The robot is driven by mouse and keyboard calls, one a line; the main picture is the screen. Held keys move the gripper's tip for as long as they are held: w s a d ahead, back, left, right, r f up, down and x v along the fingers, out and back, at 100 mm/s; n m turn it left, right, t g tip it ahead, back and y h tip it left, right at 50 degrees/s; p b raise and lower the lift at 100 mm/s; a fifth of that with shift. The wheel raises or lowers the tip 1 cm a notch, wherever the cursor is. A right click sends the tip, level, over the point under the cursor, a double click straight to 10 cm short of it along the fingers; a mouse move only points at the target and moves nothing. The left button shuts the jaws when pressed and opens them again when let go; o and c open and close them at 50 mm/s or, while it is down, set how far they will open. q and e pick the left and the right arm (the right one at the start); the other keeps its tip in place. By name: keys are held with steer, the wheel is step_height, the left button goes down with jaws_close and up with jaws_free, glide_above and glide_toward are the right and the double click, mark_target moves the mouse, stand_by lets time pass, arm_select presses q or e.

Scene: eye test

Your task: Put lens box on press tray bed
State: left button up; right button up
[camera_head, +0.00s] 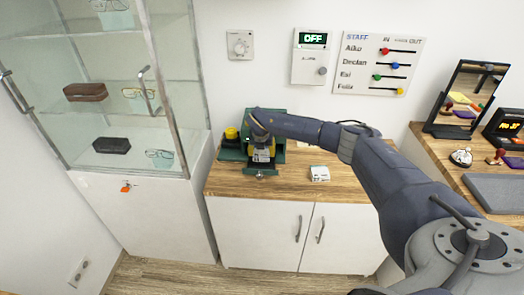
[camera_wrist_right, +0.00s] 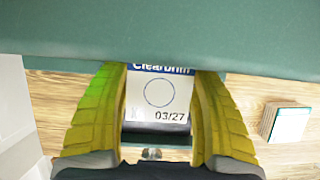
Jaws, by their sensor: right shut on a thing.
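My right gripper (camera_head: 262,147) reaches down into the green press (camera_head: 281,150) on the wooden cabinet top. In the right wrist view, its yellow ribbed fingers are shut on the lens box (camera_wrist_right: 158,98), one on each side. The box is white with a blue "Clearbrim" band, a circle and "03/27"; its far end is cut off by the green press part (camera_wrist_right: 150,30). In the head view the box (camera_head: 262,157) shows small below the gripper. A dark surface (camera_wrist_right: 155,139) shows just below the box. I cannot tell whether the box touches the tray bed. My left gripper is not in view.
A yellow-topped item (camera_head: 231,134) stands at the press's left. A glass display case (camera_head: 125,90) stands at left. A counter with a mirror (camera_head: 466,98) is at right.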

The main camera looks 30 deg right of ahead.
steer(key=shift+f, duration=0.15)
steer(key=o, duration=1.2)
